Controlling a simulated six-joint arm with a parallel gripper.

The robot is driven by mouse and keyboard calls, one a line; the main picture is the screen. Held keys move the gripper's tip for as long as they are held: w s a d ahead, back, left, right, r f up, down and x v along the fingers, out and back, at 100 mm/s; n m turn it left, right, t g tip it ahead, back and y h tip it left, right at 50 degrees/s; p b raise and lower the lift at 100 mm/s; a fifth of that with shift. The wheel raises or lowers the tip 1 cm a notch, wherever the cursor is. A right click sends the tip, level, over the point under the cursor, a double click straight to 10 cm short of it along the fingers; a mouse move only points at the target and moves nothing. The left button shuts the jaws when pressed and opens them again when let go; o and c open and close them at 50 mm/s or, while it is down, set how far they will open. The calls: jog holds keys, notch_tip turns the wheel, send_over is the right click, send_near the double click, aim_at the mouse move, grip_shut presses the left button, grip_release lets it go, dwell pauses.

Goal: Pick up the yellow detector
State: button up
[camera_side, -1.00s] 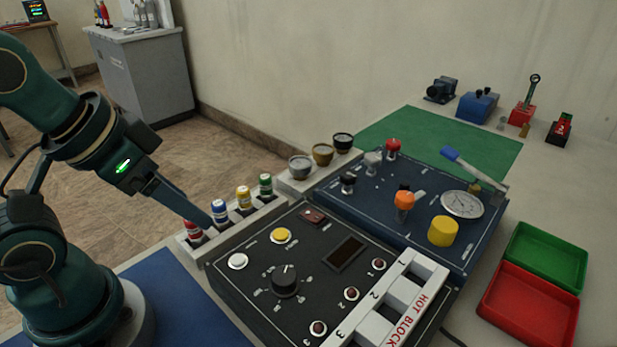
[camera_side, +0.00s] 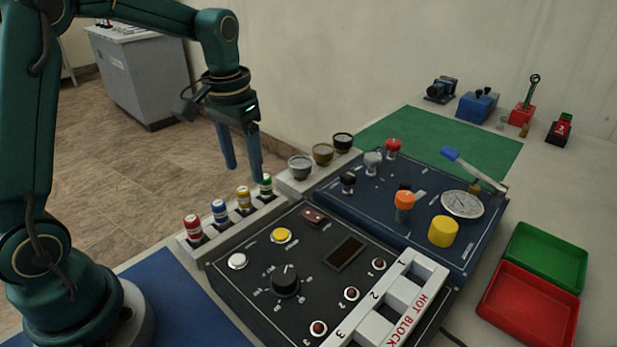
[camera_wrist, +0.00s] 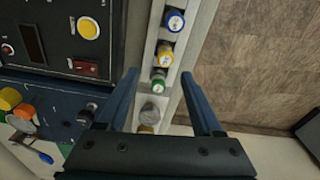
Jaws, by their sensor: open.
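The yellow detector (camera_side: 243,198) stands upright in the white rack (camera_side: 217,246), between the blue detector (camera_side: 219,210) and the green detector (camera_side: 266,185). A red detector (camera_side: 194,227) stands at the rack's near left end. In the wrist view the yellow detector (camera_wrist: 165,55) shows from above, ahead of my fingertips, with the green one (camera_wrist: 158,80) nearer to them. My gripper (camera_side: 243,174) is open and empty, pointing down above and behind the rack near the green detector. Its two fingers (camera_wrist: 159,76) show spread apart in the wrist view.
Three small cups (camera_side: 322,154) stand on a pale block just past the rack. A black control box (camera_side: 327,237) and a blue panel (camera_side: 463,256) with knobs lie to the right. Green and red trays (camera_side: 575,299) sit at far right.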

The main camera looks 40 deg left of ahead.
aim_at(243, 189)
jog(key=f, duration=0.3)
jog(key=shift+s+a+g, duration=0.2)
jog(key=shift+a+g, duration=0.2)
jog(key=shift+f, duration=2.15)
grip_shut()
